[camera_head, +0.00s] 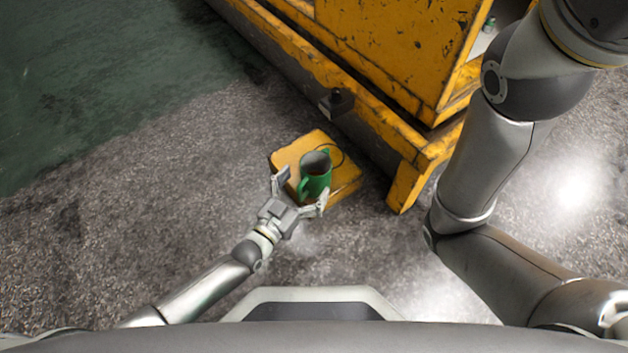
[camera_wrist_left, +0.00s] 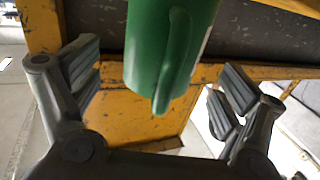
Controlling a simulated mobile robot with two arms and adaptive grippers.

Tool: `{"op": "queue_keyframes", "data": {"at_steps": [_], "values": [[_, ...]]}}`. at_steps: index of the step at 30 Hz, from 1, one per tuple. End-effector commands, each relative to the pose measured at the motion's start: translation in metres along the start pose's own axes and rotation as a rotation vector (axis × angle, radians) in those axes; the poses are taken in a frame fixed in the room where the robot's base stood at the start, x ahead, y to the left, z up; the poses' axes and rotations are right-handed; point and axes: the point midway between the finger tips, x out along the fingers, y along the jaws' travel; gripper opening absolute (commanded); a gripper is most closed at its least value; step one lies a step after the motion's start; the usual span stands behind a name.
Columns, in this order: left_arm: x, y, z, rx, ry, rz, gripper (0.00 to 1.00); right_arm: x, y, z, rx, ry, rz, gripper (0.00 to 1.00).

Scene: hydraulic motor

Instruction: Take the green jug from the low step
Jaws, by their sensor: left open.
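The green jug (camera_head: 316,176) stands upright on the low yellow step (camera_head: 289,158) in the head view. Its opening faces up and looks dark inside. My left gripper (camera_head: 303,190) is open, with one finger to the left of the jug and one at its near right side. In the left wrist view the green jug (camera_wrist_left: 165,45) is between and beyond the open fingers of the left gripper (camera_wrist_left: 160,88), with its handle facing the camera. I cannot tell whether a finger touches it. My right gripper is not in view; only the right arm shows.
A worn yellow machine frame (camera_head: 390,50) stands just behind the step, with a leg (camera_head: 405,187) to its right. A small dark block (camera_head: 337,102) sits on the frame's lower beam. The grey floor (camera_head: 130,210) to the left is clear.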

Motion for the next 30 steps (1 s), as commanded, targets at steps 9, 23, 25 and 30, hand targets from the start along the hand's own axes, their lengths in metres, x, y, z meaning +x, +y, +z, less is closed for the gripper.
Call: {"op": "queue_keyframes", "data": {"at_steps": [9, 23, 25, 30], "values": [[0.039, -0.002, -0.001, 0.0, 0.003, -0.001, 0.93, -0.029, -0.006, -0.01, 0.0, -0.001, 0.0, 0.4], [0.043, -0.002, -0.003, 0.0, 0.001, 0.0, 0.76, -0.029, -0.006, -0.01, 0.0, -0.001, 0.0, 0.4], [0.043, -0.002, -0.003, 0.0, 0.0, 0.0, 0.67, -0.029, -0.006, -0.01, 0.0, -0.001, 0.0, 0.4], [0.043, -0.002, -0.003, 0.0, 0.0, 0.0, 0.45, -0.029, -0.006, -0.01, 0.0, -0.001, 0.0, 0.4]]}}
